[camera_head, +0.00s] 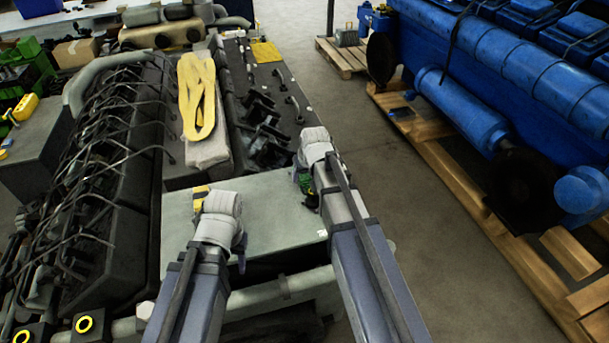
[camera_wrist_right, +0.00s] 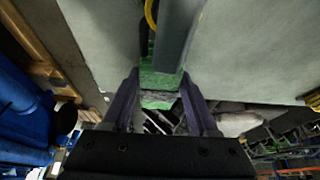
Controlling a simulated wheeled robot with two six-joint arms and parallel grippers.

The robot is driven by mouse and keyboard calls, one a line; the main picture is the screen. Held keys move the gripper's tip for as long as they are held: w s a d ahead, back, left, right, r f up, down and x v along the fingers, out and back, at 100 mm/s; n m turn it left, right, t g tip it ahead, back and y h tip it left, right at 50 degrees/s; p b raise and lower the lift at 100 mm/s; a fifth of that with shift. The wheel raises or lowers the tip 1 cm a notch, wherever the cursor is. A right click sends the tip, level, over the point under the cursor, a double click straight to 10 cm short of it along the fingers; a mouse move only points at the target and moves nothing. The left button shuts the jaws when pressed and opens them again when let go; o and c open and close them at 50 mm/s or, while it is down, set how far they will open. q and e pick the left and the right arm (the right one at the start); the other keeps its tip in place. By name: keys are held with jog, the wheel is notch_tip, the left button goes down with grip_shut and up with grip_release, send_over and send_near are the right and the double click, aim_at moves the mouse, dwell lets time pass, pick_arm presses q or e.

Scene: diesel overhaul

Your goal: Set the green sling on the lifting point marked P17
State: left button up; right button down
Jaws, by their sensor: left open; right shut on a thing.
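My right gripper (camera_head: 303,182) is shut on a green thing (camera_wrist_right: 158,80), which looks like the green sling. No P17 marking can be read.
A yellow sling (camera_head: 197,100) lies on a pale block (camera_head: 208,151) ahead. A dark engine with many pipes (camera_head: 100,175) stands on the left. A blue engine (camera_head: 510,65) sits on wooden pallets (camera_head: 450,185) at right. Open floor (camera_head: 400,240) lies between.

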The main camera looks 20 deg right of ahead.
jog(key=shift+f+b, duration=0.55)
jog(key=shift+f, duration=0.05)
dwell(0.5)
jog(key=shift+c, duration=0.4)
grip_release()
jog(key=p+v, duration=0.7)
jog(key=v, duration=0.1)
